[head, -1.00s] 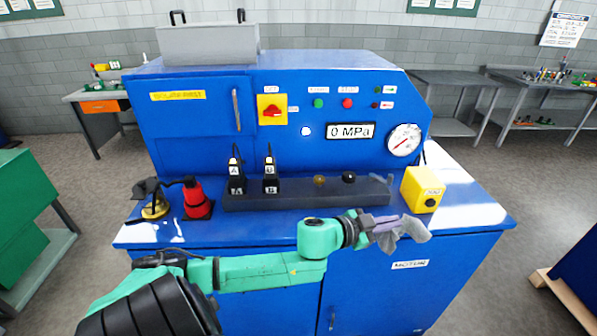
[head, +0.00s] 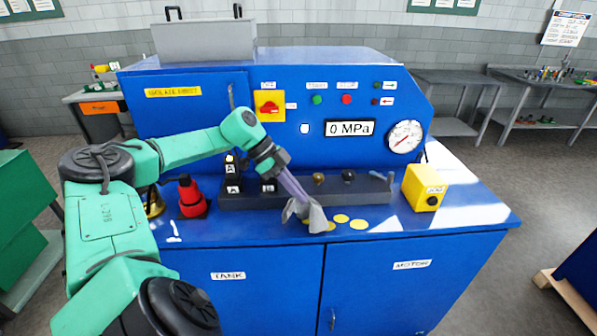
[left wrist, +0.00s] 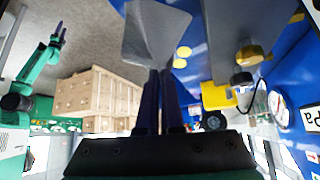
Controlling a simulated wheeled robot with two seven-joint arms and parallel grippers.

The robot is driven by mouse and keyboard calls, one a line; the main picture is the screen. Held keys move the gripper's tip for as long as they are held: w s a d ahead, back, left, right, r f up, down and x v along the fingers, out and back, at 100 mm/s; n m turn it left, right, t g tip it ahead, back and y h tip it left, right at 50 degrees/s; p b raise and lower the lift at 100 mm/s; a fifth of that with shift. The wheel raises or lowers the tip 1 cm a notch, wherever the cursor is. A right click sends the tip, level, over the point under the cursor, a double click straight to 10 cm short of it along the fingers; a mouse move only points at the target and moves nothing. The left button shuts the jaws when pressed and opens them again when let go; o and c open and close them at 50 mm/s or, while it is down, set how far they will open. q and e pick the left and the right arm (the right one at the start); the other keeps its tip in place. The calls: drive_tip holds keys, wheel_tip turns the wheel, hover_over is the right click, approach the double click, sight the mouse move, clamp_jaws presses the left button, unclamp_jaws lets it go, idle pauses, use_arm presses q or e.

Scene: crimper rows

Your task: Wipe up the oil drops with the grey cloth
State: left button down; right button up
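My left gripper (head: 299,196) is shut on the grey cloth (head: 317,219), which hangs from its fingertips at the blue worktop, below the dark block. Yellow oil drops lie on the worktop just right of the cloth: one (head: 341,218), another (head: 358,224) and one at the cloth's edge (head: 331,226). The cloth may hide more. In the left wrist view the cloth (left wrist: 155,32) spreads beyond the shut fingers (left wrist: 158,85), with yellow drops (left wrist: 183,51) beside it. My right gripper (left wrist: 59,34) shows small at the left of that view; its opening is unclear.
The dark block (head: 255,199) with black plugs and knobs runs behind the cloth. A red-and-black item (head: 191,197) stands left, partly near a brass piece (head: 154,204). A yellow box (head: 423,188) stands right. The worktop's right end is clear with bright glare.

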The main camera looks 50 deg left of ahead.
use_arm(q)
drive_tip(key=b, duration=0.2)
hover_over(307, 226)
drive_tip(key=s+a, duration=0.1)
drive_tip(key=a, duration=0.1)
wheel_tip(307, 226, down, 6)
drive_tip(key=shift+a+r, duration=0.1)
unclamp_jaws()
drive_tip(key=shift+s, duration=0.1)
drive_tip(key=shift+f+b, duration=0.65)
drive_tip(key=shift+f, duration=0.65)
drive_tip(key=shift+s, duration=0.1)
clamp_jaws()
